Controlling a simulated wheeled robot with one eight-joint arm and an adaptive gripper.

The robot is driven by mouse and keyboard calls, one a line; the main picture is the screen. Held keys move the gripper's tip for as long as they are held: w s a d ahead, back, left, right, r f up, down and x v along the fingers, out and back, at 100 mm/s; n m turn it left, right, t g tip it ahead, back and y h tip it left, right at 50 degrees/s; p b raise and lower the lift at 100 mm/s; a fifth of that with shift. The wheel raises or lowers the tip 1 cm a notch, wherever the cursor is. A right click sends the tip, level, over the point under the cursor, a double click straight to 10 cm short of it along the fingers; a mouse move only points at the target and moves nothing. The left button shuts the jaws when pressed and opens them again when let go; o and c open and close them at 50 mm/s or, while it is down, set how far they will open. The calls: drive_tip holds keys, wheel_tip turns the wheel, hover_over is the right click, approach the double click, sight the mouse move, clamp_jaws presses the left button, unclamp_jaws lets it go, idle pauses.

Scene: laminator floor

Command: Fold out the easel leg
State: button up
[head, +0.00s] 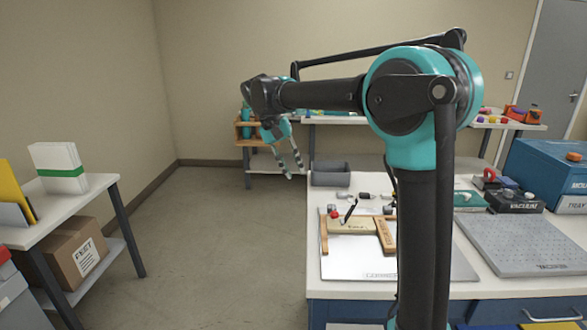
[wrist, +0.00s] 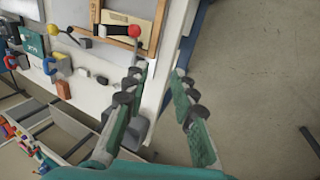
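A wooden easel-like frame (head: 386,236) with a cream panel lies on a white board on the bench; my arm partly hides the area to its right. A short dark bar (head: 350,210) slants up at its back edge, near a small red knob (head: 334,213). In the wrist view the wooden frame (wrist: 88,14) is at the top, with a dark bar (wrist: 110,31) and the red ball (wrist: 134,31) at its end. I cannot tell whether this bar is the leg. My gripper (head: 294,174) is open and empty, left of the bench over the floor, apart from the frame; its fingers (wrist: 160,72) also show in the wrist view.
The white board (head: 350,268) lies near the bench's front left corner. A grey bin (head: 331,177) and small loose parts stand behind the frame. A grey plate (head: 520,243) and blue box (head: 550,172) are to the right. The floor (head: 230,240) left of the bench is clear.

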drive_tip(key=v, duration=1.2)
